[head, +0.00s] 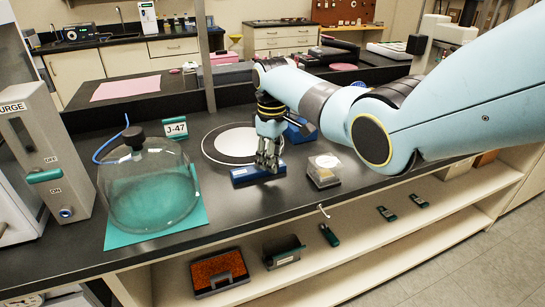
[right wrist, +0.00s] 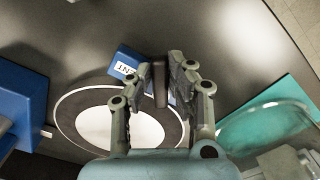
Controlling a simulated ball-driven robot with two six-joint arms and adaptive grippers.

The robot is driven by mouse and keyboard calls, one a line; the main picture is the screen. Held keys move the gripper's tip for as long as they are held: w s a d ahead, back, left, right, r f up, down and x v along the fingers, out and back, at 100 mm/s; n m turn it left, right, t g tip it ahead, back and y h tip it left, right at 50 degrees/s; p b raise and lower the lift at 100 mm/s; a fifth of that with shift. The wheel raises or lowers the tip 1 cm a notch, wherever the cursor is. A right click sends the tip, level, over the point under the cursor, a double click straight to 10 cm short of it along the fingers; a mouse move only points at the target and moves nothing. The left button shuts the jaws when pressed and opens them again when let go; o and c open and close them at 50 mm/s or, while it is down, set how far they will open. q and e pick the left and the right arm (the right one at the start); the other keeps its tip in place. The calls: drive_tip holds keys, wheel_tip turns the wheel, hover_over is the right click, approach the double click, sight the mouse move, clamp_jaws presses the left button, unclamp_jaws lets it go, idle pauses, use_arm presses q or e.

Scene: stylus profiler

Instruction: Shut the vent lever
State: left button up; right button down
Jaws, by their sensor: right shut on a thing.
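The vent box is a blue block (head: 245,176) on the dark bench, in front of the round white plate. In the head view the fingers hide the lever. My left gripper is in neither view.
A clear bell jar (head: 150,190) stands on a teal mat (head: 145,237) to the left. A purge box (head: 40,150) is at the far left. A small clear case (head: 323,172) sits close right of the blue block. The bench's front edge is near.

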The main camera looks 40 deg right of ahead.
drive_tip(key=m+p, duration=0.1)
drive_tip(key=a+m+p, duration=0.1)
drive_tip(key=m, duration=0.1)
drive_tip(key=shift+s+r+p, duration=0.15)
drive_tip(key=shift+r+p, duration=0.05)
drive_tip(key=shift+p, duration=0.15)
drive_tip(key=shift+a+m+p, duration=0.4)
drive_tip(key=shift+m+p, duration=0.1)
drive_tip(key=shift+m, duration=0.5)
drive_tip(key=m, duration=0.1)
drive_tip(key=a+m+p, duration=0.1)
drive_tip(key=shift+f+m, duration=0.1)
drive_tip(key=shift+m, duration=0.3)
drive_tip(key=m, duration=0.1)
drive_tip(key=a+m, duration=0.1)
drive_tip(key=m, duration=0.1)
drive_tip(key=shift+w, duration=0.4)
drive_tip(key=shift+w+a+m, duration=0.2)
drive_tip(key=shift+m, duration=0.55)
drive_tip(key=shift+w+a+m, duration=0.15)
drive_tip(key=shift+a+m, duration=0.05)
drive_tip(key=shift+m, duration=0.6)
drive_tip(key=shift+w+a+m, duration=0.2)
drive_tip(key=shift+m, duration=0.55)
drive_tip(key=c, duration=1.2)
unclamp_jaws()
drive_tip(key=shift+f, duration=0.1)
drive_tip(key=shift+c, duration=0.2)
